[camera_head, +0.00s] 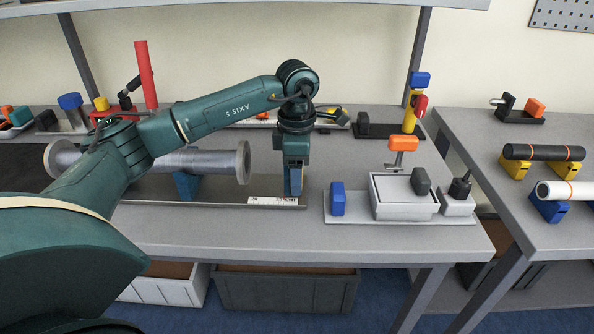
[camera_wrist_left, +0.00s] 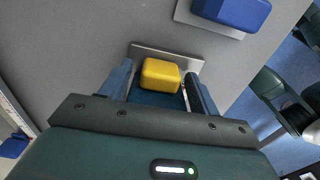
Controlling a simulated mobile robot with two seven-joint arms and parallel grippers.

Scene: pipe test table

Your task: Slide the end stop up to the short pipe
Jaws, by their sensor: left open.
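The grey flanged pipe (camera_head: 207,162), which I take as the short pipe, lies level on the table's left part; a blue support (camera_head: 187,186) shows under it. My left gripper (camera_head: 293,185) points down to the right of the pipe's right flange, at the right end of a dark rail (camera_head: 215,202). In the left wrist view the open left gripper (camera_wrist_left: 161,70) has its fingers on either side of a yellow block (camera_wrist_left: 160,76), probably the end stop. I cannot tell whether they touch it. The gripper hides this block in the head view.
A white scale strip (camera_head: 272,201) lies at the rail's right end. To the right, a plate (camera_head: 376,219) bears a blue block (camera_head: 338,198) and a white box (camera_head: 404,208). Black (camera_head: 543,152) and white (camera_head: 570,191) pipes rest on the right table. My left arm covers the left side.

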